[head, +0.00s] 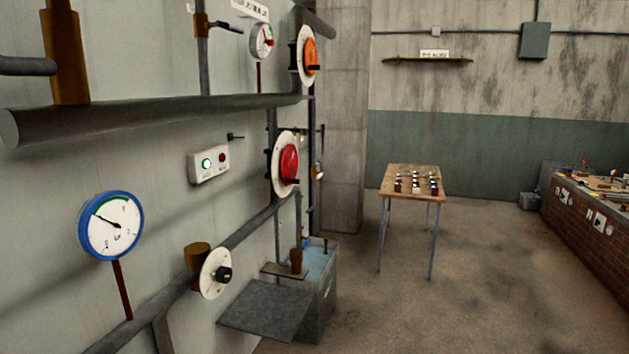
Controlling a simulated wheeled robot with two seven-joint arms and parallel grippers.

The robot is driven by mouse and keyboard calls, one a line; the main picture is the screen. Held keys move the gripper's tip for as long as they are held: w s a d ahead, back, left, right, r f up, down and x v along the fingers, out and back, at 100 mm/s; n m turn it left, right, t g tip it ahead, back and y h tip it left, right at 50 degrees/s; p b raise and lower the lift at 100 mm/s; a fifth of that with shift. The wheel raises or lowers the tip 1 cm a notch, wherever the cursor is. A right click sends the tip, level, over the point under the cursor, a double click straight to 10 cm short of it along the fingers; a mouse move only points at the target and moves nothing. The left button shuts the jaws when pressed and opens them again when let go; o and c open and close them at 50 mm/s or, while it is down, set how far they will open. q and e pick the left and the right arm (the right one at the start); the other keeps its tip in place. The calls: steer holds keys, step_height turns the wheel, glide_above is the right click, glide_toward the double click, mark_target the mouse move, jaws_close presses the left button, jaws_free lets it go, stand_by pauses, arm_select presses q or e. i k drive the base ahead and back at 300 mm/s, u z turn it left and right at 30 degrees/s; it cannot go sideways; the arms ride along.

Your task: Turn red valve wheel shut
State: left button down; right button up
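The red valve wheel (289,164) is a red disc on a round white plate, mounted on the pipework along the left wall. It is near the middle of the head view, with a short dark handle at its lower right. I cannot tell from this view how far it is turned. Neither of my grippers shows in the head view, and nothing touches the wheel.
An orange wheel (310,56) sits above it. A blue-rimmed gauge (111,226) and a black knob (224,274) are nearer. A grey shelf (266,310) and a water tank (322,290) stand below.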

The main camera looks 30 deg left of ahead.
mark_target(289, 162)
steer(key=z, duration=0.05)
steer(key=i, duration=1.85)
steer(key=u, duration=0.95)
steer(key=i, duration=1.25)
steer(key=u, duration=1.3)
